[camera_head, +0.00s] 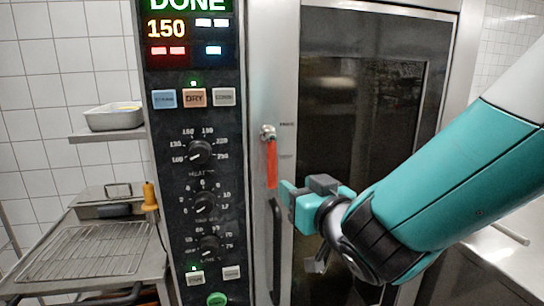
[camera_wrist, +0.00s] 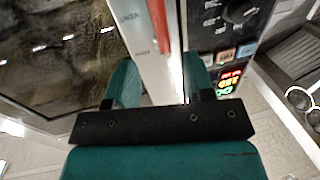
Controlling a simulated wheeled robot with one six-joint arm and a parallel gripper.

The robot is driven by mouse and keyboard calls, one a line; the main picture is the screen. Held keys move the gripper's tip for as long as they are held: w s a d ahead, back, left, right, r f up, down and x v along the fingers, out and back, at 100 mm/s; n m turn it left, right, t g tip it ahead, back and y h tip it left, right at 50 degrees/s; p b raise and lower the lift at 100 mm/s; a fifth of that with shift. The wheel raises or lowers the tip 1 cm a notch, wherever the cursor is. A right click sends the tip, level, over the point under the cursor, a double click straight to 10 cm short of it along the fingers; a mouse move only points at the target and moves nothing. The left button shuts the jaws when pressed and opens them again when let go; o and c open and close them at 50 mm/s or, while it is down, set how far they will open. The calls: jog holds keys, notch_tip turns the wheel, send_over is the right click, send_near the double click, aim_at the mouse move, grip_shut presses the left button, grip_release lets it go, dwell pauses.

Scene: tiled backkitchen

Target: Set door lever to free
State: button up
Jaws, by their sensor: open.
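The door lever (camera_head: 271,163) has a red grip that hangs straight down from a metal pivot (camera_head: 267,132) on the oven's front strip, left of the glass door (camera_head: 360,120). Small labels beside it are too small to read. My gripper (camera_head: 287,200) is just right of and below the lever's lower end. In the wrist view the red lever (camera_wrist: 158,25) shows ahead, between the lines of my two open teal fingers (camera_wrist: 161,80). The fingers look empty and apart from the lever, though the exact gap is hard to tell.
A dark vertical door handle (camera_head: 276,245) is below the lever. The control panel (camera_head: 195,180), with knobs, buttons and a display reading DONE and 150, stands left. Farther left are a wire rack (camera_head: 90,250) and a shelf with a metal pan (camera_head: 114,117).

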aim_at(274, 167)
jog(key=p+x, duration=0.6)
jog(key=x, duration=0.5)
jog(key=shift+w+r, duration=0.1)
jog(key=shift+w, duration=0.15)
jog(key=shift+w+a, duration=0.25)
jog(key=shift+w, duration=0.1)
jog(key=shift+c, duration=0.2)
grip_shut()
